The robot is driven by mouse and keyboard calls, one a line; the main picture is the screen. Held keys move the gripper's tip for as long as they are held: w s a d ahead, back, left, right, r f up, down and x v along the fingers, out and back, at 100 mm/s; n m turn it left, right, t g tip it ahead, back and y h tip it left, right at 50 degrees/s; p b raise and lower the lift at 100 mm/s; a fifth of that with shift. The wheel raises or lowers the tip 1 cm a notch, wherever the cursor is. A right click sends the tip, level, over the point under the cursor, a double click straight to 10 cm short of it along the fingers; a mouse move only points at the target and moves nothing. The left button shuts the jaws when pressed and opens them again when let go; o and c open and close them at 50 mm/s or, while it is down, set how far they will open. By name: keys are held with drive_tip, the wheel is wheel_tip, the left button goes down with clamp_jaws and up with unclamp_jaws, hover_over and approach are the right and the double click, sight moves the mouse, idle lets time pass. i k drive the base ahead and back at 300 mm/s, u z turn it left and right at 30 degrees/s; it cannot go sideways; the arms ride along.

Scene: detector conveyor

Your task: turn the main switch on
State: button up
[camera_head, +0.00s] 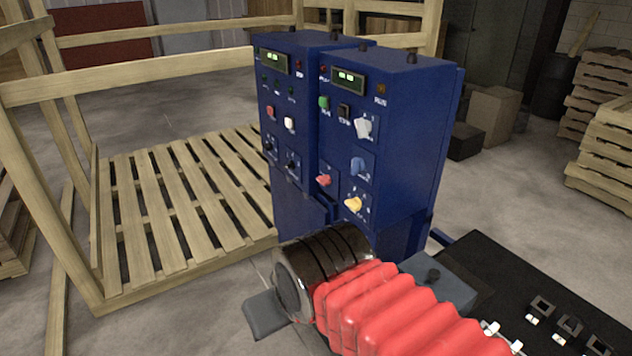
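A blue control cabinet (412,150) stands in the middle, made of two boxes side by side. Its right box carries a white rotary knob (363,127), a blue knob (358,166), a yellow knob (354,203), a red knob (323,180) and a green button (323,102). The labels are too small to read, so I cannot tell which one is the main switch. Both displays are lit green, the right one (348,78) included. My arm, with red bellows and a black ribbed cylinder, is in front of the cabinet's lower part. I cannot make out my gripper's fingers.
A wooden pallet (170,205) with timber frame posts lies left of the cabinet. Cardboard boxes (492,112) stand behind right, and stacked pallets (606,140) are at the far right. Concrete floor (530,200) is open between the cabinet and the stacks.

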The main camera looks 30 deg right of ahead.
sight(325, 180)
drive_tip(key=u, duration=0.05)
drive_tip(key=k, duration=1.6)
drive_tip(key=z, duration=0.6)
drive_tip(key=i, duration=1.65)
